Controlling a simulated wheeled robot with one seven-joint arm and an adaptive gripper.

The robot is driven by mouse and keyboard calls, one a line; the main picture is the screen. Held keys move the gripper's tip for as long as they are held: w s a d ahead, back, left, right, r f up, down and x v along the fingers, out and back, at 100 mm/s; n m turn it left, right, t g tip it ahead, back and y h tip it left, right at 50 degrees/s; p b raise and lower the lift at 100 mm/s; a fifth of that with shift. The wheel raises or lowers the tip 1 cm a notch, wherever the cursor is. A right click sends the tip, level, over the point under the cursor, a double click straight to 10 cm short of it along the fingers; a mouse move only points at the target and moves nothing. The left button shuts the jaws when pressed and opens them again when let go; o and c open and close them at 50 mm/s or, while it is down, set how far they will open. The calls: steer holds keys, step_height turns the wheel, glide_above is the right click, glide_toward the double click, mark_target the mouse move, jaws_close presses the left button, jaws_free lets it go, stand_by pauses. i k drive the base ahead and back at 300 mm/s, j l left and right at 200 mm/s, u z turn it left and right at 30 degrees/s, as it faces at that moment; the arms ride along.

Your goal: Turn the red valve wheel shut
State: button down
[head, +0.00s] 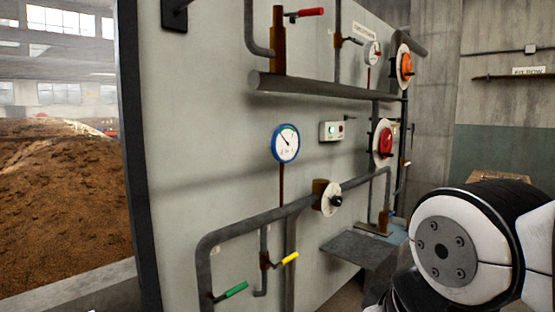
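A red round wheel or knob (386,141) sits on a pale disc on the grey wall panel, right of the middle in the head view. It is seen at a steep angle, and its turn position is hard to read. Part of my own arm, white and black, fills the lower right, in front of and to the right of the panel. My gripper is not in view, so its place relative to the red wheel cannot be told.
An orange wheel (405,66) is above the red one, and a black knob (335,201) is lower left. Pipes, a blue-rimmed gauge (286,143), a red lever (308,12), a yellow lever (288,259) and a green lever (234,291) stand out from the panel. A grey shelf (352,247) juts out below.

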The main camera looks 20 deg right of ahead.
mark_target(386, 143)
steer(key=z, duration=1.05)
steer(key=i+l+u, duration=0.15)
steer(key=i, duration=0.45)
steer(key=i+l+u, duration=0.15)
steer(key=i, duration=0.45)
steer(key=i+l+u, duration=0.15)
steer(key=i+l, duration=0.2)
steer(key=i, duration=0.2)
steer(key=i+l+u, duration=0.1)
steer(key=i+l, duration=0.3)
steer(key=i, duration=0.15)
steer(key=i+l+u, duration=0.15)
steer(key=i+l, duration=0.25)
steer(key=i, duration=0.15)
